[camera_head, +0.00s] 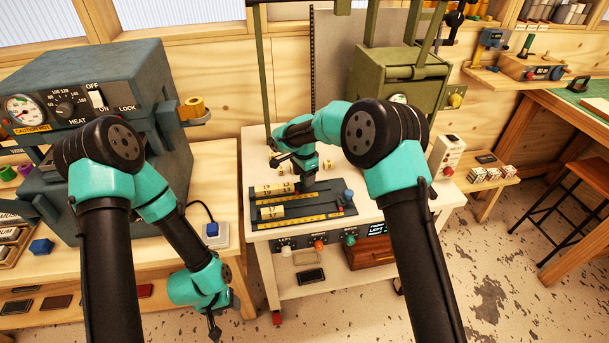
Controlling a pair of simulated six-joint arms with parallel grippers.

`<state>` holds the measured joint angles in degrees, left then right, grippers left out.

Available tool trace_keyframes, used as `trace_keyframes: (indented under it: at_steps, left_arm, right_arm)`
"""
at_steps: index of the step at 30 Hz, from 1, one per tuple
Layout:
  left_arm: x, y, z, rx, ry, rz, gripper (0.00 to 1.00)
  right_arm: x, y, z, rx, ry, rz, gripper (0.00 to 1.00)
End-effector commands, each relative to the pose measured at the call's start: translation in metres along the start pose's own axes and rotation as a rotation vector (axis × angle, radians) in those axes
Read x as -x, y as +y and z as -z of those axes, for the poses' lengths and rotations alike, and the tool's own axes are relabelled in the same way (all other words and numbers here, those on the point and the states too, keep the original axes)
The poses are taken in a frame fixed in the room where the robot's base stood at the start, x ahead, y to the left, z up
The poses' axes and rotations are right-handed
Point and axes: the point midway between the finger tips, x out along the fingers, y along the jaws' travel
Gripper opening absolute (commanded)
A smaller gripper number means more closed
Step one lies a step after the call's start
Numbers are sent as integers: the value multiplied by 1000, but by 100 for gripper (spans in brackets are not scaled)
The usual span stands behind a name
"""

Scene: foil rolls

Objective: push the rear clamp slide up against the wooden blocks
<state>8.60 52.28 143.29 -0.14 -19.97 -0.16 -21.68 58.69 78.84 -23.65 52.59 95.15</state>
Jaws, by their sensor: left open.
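The dark clamp fixture (325,212) with yellow scales lies on the white-topped bench in the middle. Pale wooden blocks with dark markings (273,189) sit in its rear row, and another pale block group (270,212) sits in the front row. My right gripper (308,184) points down over the rear row, just right of the rear blocks. It hides most of the rear clamp slide, so I cannot tell whether they touch or whether its fingers are shut. A blue knob (348,196) stands at the fixture's right end. My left gripper (214,325) hangs open and empty, low left of the bench.
A green press (398,75) stands behind the fixture. A grey heater box (95,85) stands on the left bench. A white switch box (446,155) is at right.

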Motion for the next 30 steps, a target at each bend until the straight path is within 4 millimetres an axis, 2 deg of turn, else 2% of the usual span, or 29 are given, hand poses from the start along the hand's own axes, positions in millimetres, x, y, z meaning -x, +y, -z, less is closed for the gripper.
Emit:
trace_keyframes:
  at_steps: [8, 14, 30]
  left_arm:
    - [0, 0, 0, 0, 0, 0, 52]
    - [0, 0, 0, 0, 0, 0, 52]
    - [0, 0, 0, 0, 0, 0, 52]
  right_arm:
    - [1, 0, 0, 0, 0, 0, 59]
    - [17, -1, 0, 0, 1, 3, 59]
    - [116, 0, 0, -1, 0, 3, 59]
